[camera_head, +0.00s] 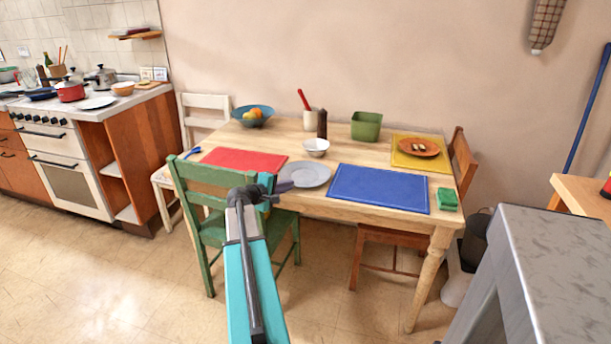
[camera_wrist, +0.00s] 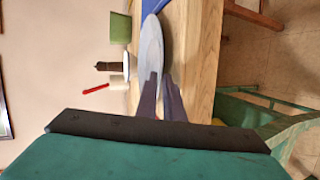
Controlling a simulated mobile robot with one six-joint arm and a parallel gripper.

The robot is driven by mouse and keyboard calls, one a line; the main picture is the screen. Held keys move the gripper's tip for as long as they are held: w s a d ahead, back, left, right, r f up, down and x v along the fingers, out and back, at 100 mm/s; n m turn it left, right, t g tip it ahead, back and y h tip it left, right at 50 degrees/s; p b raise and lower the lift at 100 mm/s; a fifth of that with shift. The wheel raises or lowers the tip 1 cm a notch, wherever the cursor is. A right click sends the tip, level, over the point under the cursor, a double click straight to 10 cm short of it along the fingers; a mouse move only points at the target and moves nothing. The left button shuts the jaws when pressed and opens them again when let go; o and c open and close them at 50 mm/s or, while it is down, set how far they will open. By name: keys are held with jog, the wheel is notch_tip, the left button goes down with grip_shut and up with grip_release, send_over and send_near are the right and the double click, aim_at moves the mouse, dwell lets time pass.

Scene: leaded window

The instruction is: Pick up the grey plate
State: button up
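The grey plate (camera_head: 309,174) lies flat on the wooden table, between a red mat and a blue mat, near the table's front edge. In the wrist view the plate (camera_wrist: 151,48) shows nearly edge-on, just beyond the fingertips.
The red mat (camera_head: 243,160) is left of the plate and the blue mat (camera_head: 380,188) right. A white bowl (camera_head: 316,146) stands just behind it. A green chair (camera_head: 212,178) stands below my arm at the table's front. A green sponge (camera_head: 447,199) lies at the right corner.

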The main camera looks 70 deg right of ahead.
jog(key=shift+x, duration=0.85)
grip_shut()
dwell(0.7)
jog(key=shift+r, duration=0.1)
dwell(0.6)
notch_tip(320, 180, up, 10)
dwell(0.7)
dwell(0.5)
